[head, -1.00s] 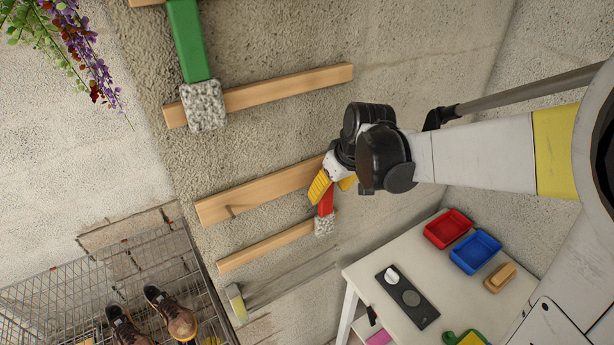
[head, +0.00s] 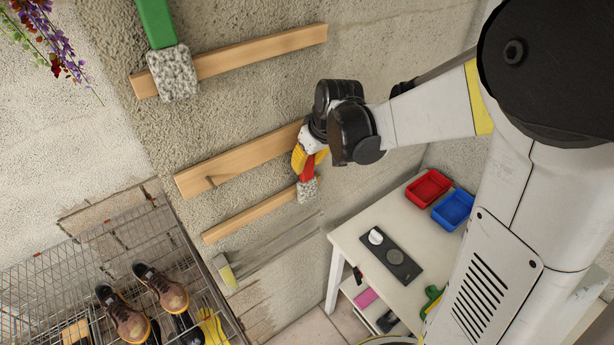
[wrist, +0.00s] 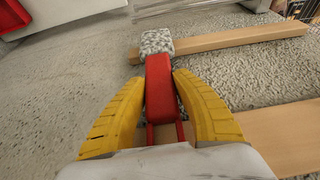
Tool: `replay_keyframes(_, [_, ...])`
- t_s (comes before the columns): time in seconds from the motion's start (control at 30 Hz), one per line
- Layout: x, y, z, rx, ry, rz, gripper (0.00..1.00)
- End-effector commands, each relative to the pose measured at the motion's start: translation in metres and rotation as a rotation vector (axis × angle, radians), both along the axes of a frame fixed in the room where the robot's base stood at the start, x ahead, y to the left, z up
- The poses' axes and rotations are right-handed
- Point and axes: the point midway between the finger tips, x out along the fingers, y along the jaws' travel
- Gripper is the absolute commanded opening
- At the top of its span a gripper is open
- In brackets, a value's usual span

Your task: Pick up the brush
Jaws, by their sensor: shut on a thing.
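The brush has a red handle (head: 308,168) and a grey speckled head (head: 307,190). In the head view it is at the right end of the lowest wooden bar (head: 250,217). My gripper (head: 309,162) is shut on the red handle, its yellow fingers on either side. In the wrist view the red handle (wrist: 160,85) runs straight out between the two fingers (wrist: 160,100), with the speckled head (wrist: 157,42) at the far end, by the bar's end. I cannot tell whether the head touches the bar. The fingers hide part of the handle.
Another wooden bar (head: 235,165) is close beside my gripper. A larger green piece with a speckled end (head: 172,72) is at upper left. A white table (head: 362,240) with red (head: 428,188) and blue (head: 454,209) trays is at right. A wire rack (head: 60,265) with shoes is at lower left.

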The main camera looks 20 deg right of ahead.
Motion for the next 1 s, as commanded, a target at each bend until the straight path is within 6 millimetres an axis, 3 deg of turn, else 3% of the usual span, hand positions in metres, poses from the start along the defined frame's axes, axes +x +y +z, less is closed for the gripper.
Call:
replay_keyframes(0.2, [-0.001, 0.000, 0.001, -0.001, 0.002, 0.000, 0.00])
replay_keyframes(0.37, [-0.001, 0.000, 0.015, 0.000, 0.001, 0.000, 0.00])
replay_keyframes(0.57, [-0.038, -0.013, 0.014, 0.000, 0.001, -0.003, 0.00])
replay_keyframes(0.8, [-0.103, -0.034, 0.014, -0.001, 0.001, -0.004, 0.00])
replay_keyframes(1.0, [-0.148, -0.048, 0.014, 0.000, 0.001, -0.003, 0.00])
